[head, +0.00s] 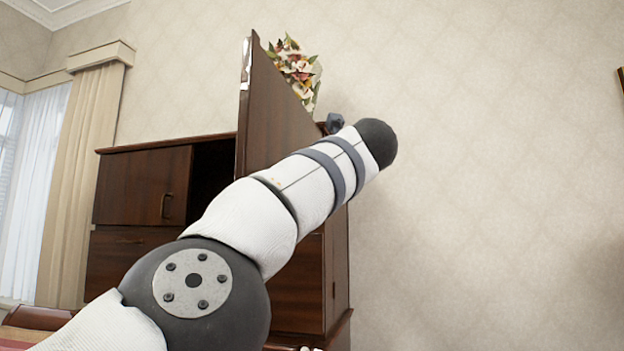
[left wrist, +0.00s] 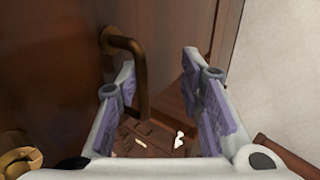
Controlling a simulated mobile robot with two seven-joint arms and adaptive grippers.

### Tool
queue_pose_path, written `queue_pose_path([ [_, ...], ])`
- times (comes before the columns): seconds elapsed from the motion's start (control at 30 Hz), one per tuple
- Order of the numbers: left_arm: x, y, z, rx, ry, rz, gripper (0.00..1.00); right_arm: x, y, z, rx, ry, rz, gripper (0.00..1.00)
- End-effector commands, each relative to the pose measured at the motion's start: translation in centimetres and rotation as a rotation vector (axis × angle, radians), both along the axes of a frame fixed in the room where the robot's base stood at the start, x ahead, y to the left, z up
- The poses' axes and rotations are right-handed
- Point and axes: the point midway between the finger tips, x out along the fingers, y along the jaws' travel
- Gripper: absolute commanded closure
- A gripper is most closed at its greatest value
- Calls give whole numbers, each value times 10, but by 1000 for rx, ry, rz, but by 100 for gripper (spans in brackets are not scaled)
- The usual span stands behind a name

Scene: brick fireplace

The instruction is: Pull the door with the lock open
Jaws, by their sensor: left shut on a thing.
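The dark wood door (head: 272,105) of the cabinet stands swung out, its edge facing me, with a pale metal lock piece (head: 246,62) high on that edge. In the left wrist view the door (left wrist: 50,70) fills the left side and carries a curved brass handle (left wrist: 128,44). In the head view my left arm covers the handle and most of the gripper. My right gripper is not in view.
The cabinet (head: 140,188) has a second, shut door at the left and a dark open gap beside it. A flower arrangement (head: 297,72) shows behind the open door. A beige curtain (head: 85,165) hangs at the left. Bare wall (head: 490,180) fills the right.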

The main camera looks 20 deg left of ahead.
Motion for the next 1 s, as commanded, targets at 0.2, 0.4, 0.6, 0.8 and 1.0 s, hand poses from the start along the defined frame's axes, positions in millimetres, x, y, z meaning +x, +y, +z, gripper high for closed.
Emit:
queue_pose_path([
  [0.2,-4,-6,1,2,3,-4,71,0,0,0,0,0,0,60],
  [0.4,-21,-18,2,4,0,-3,71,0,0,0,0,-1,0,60],
  [0.6,-48,-42,2,1,-2,-4,71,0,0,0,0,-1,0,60],
  [0.8,-61,-52,0,0,0,-1,71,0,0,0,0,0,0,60],
  [1.0,-61,-53,0,0,0,-1,71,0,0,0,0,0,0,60],
])
